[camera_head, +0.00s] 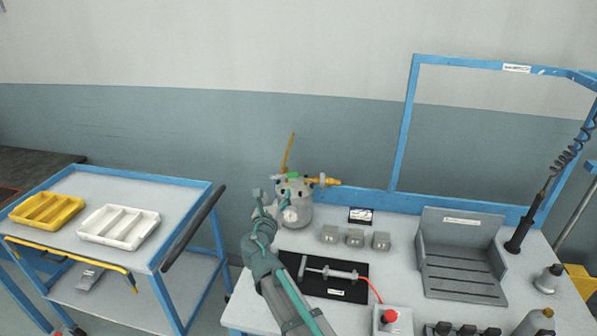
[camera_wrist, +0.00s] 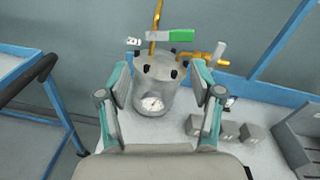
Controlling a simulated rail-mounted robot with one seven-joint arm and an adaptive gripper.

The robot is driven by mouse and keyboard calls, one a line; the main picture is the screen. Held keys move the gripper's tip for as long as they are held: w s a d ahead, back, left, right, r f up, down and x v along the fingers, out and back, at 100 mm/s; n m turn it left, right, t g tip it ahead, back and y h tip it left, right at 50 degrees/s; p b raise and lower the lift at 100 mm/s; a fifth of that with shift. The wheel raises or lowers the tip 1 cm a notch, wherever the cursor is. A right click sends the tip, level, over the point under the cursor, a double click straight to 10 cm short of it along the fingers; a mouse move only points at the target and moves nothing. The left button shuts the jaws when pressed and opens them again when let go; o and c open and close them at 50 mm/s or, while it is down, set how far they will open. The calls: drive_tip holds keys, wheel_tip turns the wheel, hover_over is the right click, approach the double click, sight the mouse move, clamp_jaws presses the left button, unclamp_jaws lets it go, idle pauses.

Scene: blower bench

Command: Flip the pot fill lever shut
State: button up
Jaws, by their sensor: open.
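The grey metal pot (camera_head: 297,210) stands at the back left of the bench; it also shows in the wrist view (camera_wrist: 153,92), with black clamps around its lid and a round gauge on its front. A green lever (camera_wrist: 182,36) lies sideways across the yellow upright pipe (camera_wrist: 156,18). A second, grey lever (camera_wrist: 219,48) stands up on the yellow side pipe at the right. I cannot tell which is labelled fill. My gripper (camera_wrist: 160,80) is open and empty, its fingers either side of the pot in the picture; in the head view it hides part of the pot.
A black mat (camera_head: 345,287) with a metal tool lies in front of the pot. Several grey blocks (camera_head: 355,238) and a grey slotted fixture (camera_head: 460,270) are to the right. A blue trolley (camera_head: 180,190) with yellow (camera_head: 45,222) and white trays (camera_head: 118,238) stands left.

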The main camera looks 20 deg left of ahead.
sight(292, 175)
drive_tip(key=shift+m+h, duration=0.4)
drive_tip(key=shift+h, duration=0.2)
drive_tip(key=w+p, duration=0.1)
drive_tip(key=w, duration=0.2)
drive_tip(key=w+p, duration=0.1)
drive_tip(key=w, duration=0.3)
drive_tip(key=w+d+r+p, duration=0.1)
drive_tip(key=w, duration=0.2)
drive_tip(key=shift+w, duration=0.35)
drive_tip(key=shift+w+f, duration=0.1)
drive_tip(key=shift+w, duration=0.55)
drive_tip(key=c, duration=1.2)
drive_tip(key=f+m+b, duration=0.1)
drive_tip(key=b, duration=0.2)
drive_tip(key=shift+f, duration=0.1)
drive_tip(key=shift+d+m+b, duration=0.1)
drive_tip(key=shift+m+b, duration=0.8)
